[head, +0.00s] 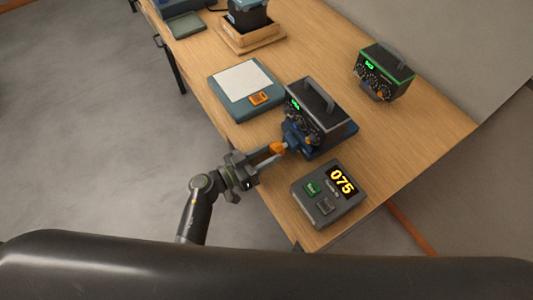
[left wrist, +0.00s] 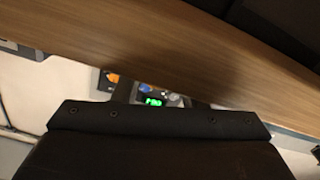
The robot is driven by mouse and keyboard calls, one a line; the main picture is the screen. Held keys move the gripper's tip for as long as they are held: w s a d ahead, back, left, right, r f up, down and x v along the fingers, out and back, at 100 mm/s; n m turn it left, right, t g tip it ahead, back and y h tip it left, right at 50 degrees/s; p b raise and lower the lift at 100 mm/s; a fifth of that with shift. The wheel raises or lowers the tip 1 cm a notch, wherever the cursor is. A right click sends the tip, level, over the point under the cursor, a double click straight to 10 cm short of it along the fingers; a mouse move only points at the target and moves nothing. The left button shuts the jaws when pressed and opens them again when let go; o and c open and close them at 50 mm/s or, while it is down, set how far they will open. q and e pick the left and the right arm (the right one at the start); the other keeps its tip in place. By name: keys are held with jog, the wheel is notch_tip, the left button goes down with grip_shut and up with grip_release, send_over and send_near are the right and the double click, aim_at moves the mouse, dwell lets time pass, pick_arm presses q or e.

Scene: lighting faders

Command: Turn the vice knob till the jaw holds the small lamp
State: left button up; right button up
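The blue vice (head: 297,137) sits near the table's front edge, with an orange knob (head: 277,148) on its front side. A dark boxy unit with a carry handle and green digits (head: 316,107) stands at the vice and hides much of it. I cannot make out a separate small lamp or the jaw gap. My left gripper (head: 274,152) reaches in from the left, its fingertips at the orange knob. Whether they are closed on it is too small to tell. The left wrist view shows a green display (left wrist: 153,101) beyond a dark housing, no fingertips. My right gripper is not in view.
A grey box (head: 325,208) with a yellow "075" display and green button stands right of the gripper. A blue-grey pad with a white top (head: 242,82) lies behind left. A green-edged unit (head: 384,72) stands back right. A wooden tray (head: 237,42) is farther back. The table's right end is clear.

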pick_arm(q)
jog(key=shift+r+m+p, duration=0.1)
jog(key=shift+m+p, duration=0.2)
jog(key=shift+p, duration=0.05)
jog(key=shift+m+p, duration=0.6)
jog(key=shift+m, duration=0.4)
jog(key=shift+m+p, duration=0.4)
jog(key=shift+m, duration=1.7)
jog(key=o, duration=0.7)
